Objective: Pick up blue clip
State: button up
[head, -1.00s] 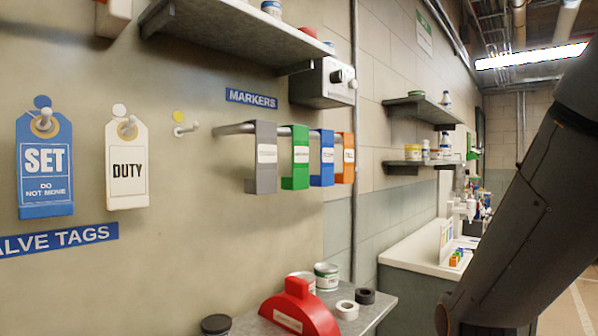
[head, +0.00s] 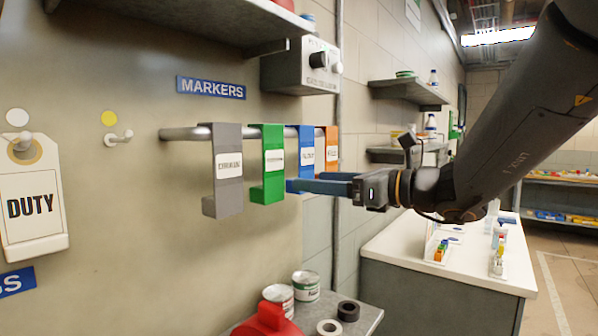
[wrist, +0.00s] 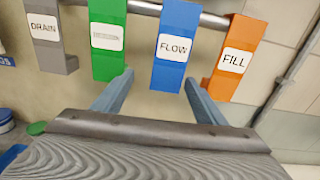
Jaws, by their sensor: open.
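The blue clip (head: 306,150), labelled FLOW, hangs on a horizontal metal rail (head: 190,132) between the green clip (head: 272,160) and the orange clip (head: 331,150). In the wrist view the blue clip (wrist: 173,50) stands above and between the two finger tips. My gripper (head: 292,185) is open and empty, just below the clip in the picture. In the wrist view one finger of my gripper (wrist: 158,80) points toward the green clip's lower end, the other toward the gap beside the orange clip (wrist: 233,58). Contact cannot be told.
A grey clip (head: 228,165) hangs at the rail's left. A control box (head: 300,66) sits above the rail under a shelf. Below are a bench with cans (head: 305,284), tape rolls (head: 348,310) and a red object (head: 268,322). A white counter (head: 450,255) stands right.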

jog(key=shift+w+d+r+m, duration=0.15)
jog(key=shift+w+r, duration=0.05)
jog(key=shift+r, duration=0.2)
jog(key=shift+w+d+r+m, duration=0.1)
jog(key=shift+w+r+m, duration=0.1)
jog(key=shift+r, duration=0.2)
jog(key=shift+w+a, duration=0.15)
jog(key=shift+w, duration=0.15)
jog(key=p+x, duration=0.3)
jog(key=x, duration=0.4)
jog(key=shift+w+a+r, duration=0.1)
jog(key=shift+w+a, duration=0.05)
jog(key=shift+w, duration=0.1)
jog(key=shift+c, duration=0.2)
jog(key=c, duration=1.1)
